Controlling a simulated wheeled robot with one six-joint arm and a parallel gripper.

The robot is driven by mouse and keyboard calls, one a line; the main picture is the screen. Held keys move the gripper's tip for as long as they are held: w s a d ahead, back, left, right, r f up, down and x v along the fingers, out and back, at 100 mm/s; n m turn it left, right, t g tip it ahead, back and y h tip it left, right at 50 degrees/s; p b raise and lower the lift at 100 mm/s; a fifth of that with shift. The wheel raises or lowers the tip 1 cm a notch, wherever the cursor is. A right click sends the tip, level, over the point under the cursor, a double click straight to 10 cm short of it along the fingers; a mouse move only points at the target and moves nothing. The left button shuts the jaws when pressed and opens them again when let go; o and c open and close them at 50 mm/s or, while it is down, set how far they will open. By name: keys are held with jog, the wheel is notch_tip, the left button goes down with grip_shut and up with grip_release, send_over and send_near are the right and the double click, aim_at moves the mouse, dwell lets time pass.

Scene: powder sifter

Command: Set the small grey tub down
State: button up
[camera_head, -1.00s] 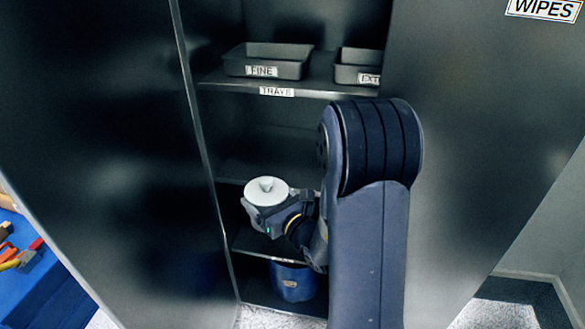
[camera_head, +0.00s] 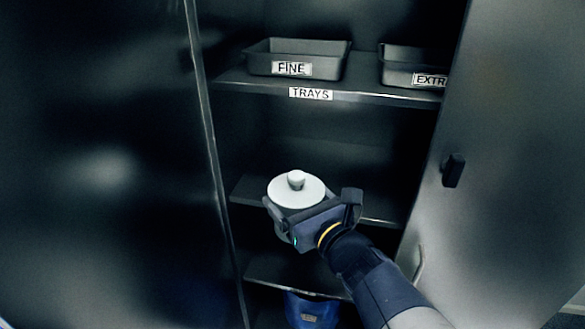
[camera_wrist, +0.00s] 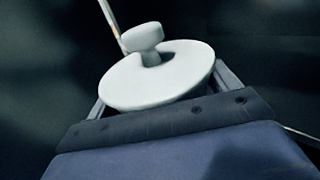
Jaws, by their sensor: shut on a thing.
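The small grey tub, with a pale round lid and a knob on top, shows in the head view (camera_head: 297,194). My gripper (camera_head: 300,212) is shut on it and holds it roughly upright in front of the cabinet's middle shelf (camera_head: 250,190). The lid fills the middle of the wrist view (camera_wrist: 160,80), with the gripper's fingers on both sides of it. The tub's lower body is mostly hidden behind my gripper. I cannot tell whether the tub touches a shelf.
The upper shelf, labelled TRAYS (camera_head: 310,94), holds a FINE tray (camera_head: 330,66) and an EXTR... tray (camera_head: 400,72). A lower shelf (camera_head: 290,275) is bare where visible. A blue container (camera_head: 312,312) stands below. Open cabinet doors flank both sides, the right one with a handle (camera_head: 453,170).

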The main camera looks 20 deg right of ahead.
jog(key=shift+w+d+f+p, duration=0.15)
jog(key=shift+w+d+f, duration=0.45)
jog(key=shift+w+d, duration=1.5)
jog(key=shift+w+d+f+p, duration=0.1)
jog(key=shift+w+d+f, duration=0.45)
jog(key=shift+w+d, duration=1.5)
jog(key=shift+w+d+f+p, duration=0.15)
jog(key=shift+w+d+f, duration=0.45)
jog(key=shift+w+d, duration=1.5)
jog(key=shift+s, duration=0.1)
jog(key=shift+f, duration=0.15)
jog(key=o, duration=1)
